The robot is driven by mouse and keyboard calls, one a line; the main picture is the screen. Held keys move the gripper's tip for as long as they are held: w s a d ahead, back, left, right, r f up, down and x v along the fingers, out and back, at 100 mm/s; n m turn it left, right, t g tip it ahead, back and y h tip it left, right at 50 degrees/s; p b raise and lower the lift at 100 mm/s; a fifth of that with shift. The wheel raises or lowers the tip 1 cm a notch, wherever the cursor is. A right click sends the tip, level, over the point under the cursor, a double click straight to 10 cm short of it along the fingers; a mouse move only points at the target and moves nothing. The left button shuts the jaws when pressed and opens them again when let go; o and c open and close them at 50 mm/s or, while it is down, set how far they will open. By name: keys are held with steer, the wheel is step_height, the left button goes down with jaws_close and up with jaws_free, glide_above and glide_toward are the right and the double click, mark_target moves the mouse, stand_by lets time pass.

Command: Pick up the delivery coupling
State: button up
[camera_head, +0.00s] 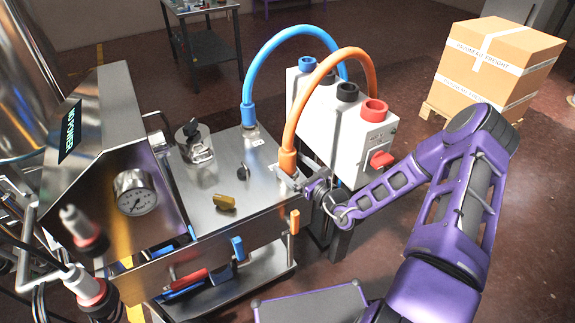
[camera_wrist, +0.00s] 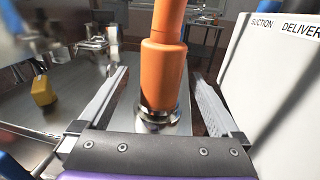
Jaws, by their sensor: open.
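The delivery coupling appears to be the orange cylindrical hose end (camera_head: 288,162) with a metal collar, upright on the steel bench top near its right corner. In the wrist view the orange coupling (camera_wrist: 160,75) stands between the two fingers of my gripper (camera_wrist: 158,84), with visible gaps on both sides. My gripper (camera_head: 292,182) is open around it and does not appear to touch it. The orange hose (camera_head: 335,58) arches from it toward the red port (camera_head: 373,109) of a white box. The steel bench top (camera_head: 215,172) extends left of the coupling.
The white box (camera_head: 350,135) stands close on the right; its label in the wrist view reads SUCTION and DELIVER. A blue hose (camera_head: 282,38) arches behind. A yellow piece (camera_head: 225,202), a black knob (camera_head: 243,171) and a lidded steel pot (camera_head: 195,145) stand on the bench. A pressure gauge (camera_head: 135,192) is left.

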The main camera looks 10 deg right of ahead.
steer(key=x, duration=0.5)
steer(key=shift+w+b, duration=0.15)
steer(key=shift+b, duration=0.25)
steer(key=shift+c, duration=0.3)
jaws_close()
